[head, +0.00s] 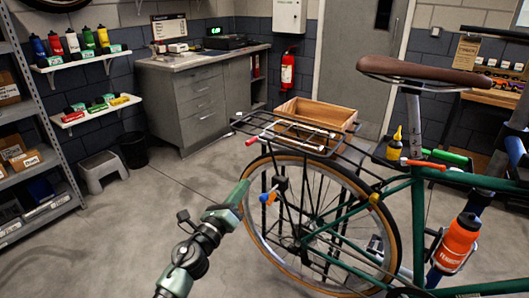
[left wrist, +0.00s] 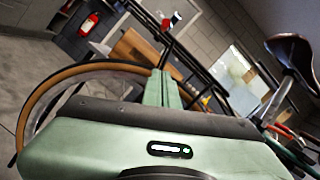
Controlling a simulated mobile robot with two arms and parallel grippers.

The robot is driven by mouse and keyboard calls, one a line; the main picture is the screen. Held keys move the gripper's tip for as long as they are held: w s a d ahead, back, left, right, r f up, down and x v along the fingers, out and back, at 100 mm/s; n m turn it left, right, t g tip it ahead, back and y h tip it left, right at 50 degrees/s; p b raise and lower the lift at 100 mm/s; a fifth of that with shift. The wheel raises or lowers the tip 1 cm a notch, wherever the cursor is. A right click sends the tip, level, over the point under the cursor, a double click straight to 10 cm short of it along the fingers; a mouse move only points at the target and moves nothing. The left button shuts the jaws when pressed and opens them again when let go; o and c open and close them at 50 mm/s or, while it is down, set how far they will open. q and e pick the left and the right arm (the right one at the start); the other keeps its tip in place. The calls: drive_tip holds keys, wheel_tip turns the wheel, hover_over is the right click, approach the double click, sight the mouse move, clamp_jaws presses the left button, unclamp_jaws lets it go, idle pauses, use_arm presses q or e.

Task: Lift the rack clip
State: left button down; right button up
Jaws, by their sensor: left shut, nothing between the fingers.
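The rack clip (head: 251,141) has a red tip and pale bars, and lies over the black rear rack (head: 338,146) of the green bicycle. Its red tip also shows in the left wrist view (left wrist: 170,21), beyond my fingers. My left gripper (head: 243,188) is shut and empty, below the red tip and beside the rear wheel, apart from the clip in the head view. Its pale green fingers (left wrist: 162,88) are together in the left wrist view. My right gripper is in neither view.
An open wooden crate (head: 342,117) shows at the rack; I cannot tell what supports it. The spoked rear wheel (head: 310,215) and brown saddle (head: 420,72) are close by.

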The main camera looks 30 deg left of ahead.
use_arm(q)
drive_tip(key=shift+s+a, duration=0.1)
drive_tip(key=shift+s, duration=0.05)
drive_tip(key=w+a+r+p, duration=0.2)
drive_tip(key=w+r+p, duration=0.2)
drive_tip(key=w, duration=0.6)
drive_tip(key=shift+a+r, duration=0.4)
drive_tip(key=shift+r, duration=0.25)
